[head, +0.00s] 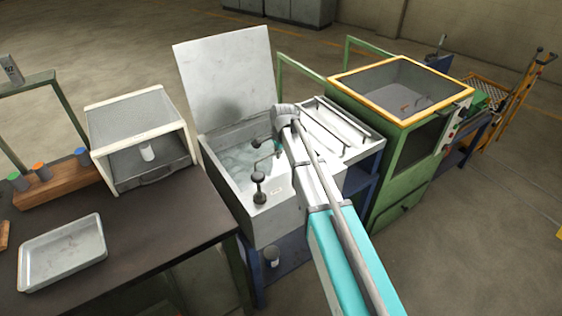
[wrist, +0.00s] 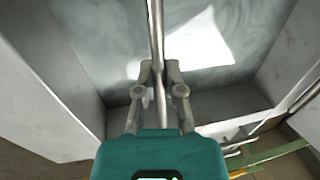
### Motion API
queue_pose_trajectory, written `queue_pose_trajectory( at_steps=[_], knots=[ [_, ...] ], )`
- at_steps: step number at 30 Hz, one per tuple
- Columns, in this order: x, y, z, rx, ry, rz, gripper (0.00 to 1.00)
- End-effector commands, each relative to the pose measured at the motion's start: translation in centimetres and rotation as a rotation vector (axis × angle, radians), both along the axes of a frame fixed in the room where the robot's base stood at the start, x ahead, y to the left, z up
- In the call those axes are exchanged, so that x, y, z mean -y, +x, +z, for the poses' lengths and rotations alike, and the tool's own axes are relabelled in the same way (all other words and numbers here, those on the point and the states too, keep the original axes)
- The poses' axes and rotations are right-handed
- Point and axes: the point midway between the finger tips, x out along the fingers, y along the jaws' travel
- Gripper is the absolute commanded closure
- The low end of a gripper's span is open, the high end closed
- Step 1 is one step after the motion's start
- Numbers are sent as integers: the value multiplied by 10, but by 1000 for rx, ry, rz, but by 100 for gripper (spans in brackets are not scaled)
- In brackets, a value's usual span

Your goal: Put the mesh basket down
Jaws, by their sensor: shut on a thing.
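My gripper (wrist: 158,82) is shut on a thin metal rod (wrist: 155,30), which looks like the handle of the mesh basket. The rod runs away from the fingers over a tank (wrist: 64,70) with pale, cloudy liquid (wrist: 112,38) in it. The basket's mesh body does not show clearly in either view. In the head view, my arm reaches over the tank (head: 268,219), and my gripper is mostly hidden behind it. I cannot tell whether the basket touches the tank floor.
The tank's pale lid (head: 225,80) stands open behind it. A white rack with dark bars (head: 355,147) adjoins the tank on the right, then a green, yellow-rimmed cabinet (head: 395,175). On the left, a dark bench (head: 150,235) holds a metal tray (head: 62,252) and an open-fronted box (head: 140,108).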

Motion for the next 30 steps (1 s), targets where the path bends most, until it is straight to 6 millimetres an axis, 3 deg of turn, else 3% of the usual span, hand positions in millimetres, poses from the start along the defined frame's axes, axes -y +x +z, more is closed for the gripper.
queue_pose_trajectory(
  at_steps=[13,30],
  knots=[
    [0,0,-36,0,0,0,100],
    [0,0,-41,0,0,0,100]
  ],
)
